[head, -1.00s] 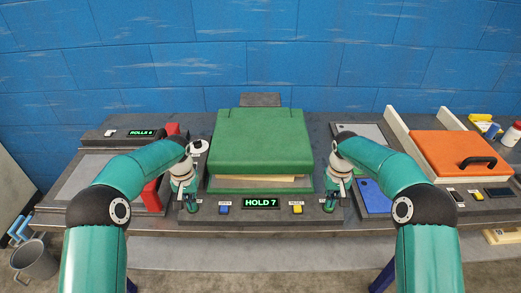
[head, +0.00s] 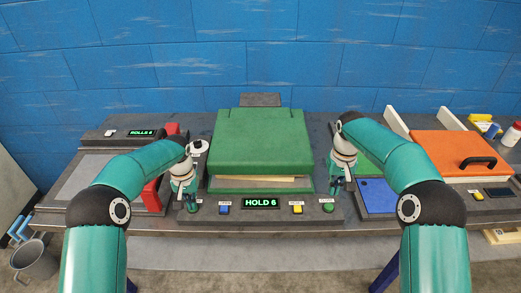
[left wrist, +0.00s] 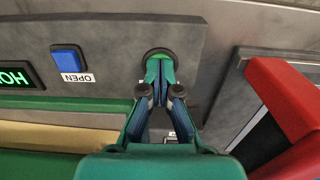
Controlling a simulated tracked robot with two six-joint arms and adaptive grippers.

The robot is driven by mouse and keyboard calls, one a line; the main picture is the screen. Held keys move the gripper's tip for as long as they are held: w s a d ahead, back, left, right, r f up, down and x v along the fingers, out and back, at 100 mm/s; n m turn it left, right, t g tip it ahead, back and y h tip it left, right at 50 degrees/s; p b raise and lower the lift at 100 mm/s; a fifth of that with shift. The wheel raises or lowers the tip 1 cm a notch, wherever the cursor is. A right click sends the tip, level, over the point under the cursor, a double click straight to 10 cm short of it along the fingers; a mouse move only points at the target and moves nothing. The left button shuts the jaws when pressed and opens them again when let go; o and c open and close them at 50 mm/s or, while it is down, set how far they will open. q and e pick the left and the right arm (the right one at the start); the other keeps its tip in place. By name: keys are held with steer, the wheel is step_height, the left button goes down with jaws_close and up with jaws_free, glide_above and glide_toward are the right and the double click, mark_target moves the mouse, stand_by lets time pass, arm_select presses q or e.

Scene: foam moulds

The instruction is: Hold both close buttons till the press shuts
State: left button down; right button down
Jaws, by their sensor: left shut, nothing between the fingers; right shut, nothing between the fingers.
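The press has a green lid (head: 262,135), with a pale layer showing under its front edge. Its front display (head: 261,202) reads HOLD 6. My left gripper (head: 191,206) is shut, its tips down at the left green close button. In the left wrist view the tips meet the left close button (left wrist: 158,53) inside its dark ring; how far it is pressed cannot be told. The right close button (head: 328,208) is uncovered. My right gripper (head: 337,189) is shut and empty, apart from that button, just behind and above it.
A blue button (head: 224,210), labelled OPEN in the left wrist view, and a yellow button (head: 297,210) flank the display. A red-handled station (head: 151,194) stands left. An orange lid with a black handle (head: 455,150) and a blue panel (head: 377,197) lie right.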

arm_select(q)
steer(key=shift+r, duration=3.5)
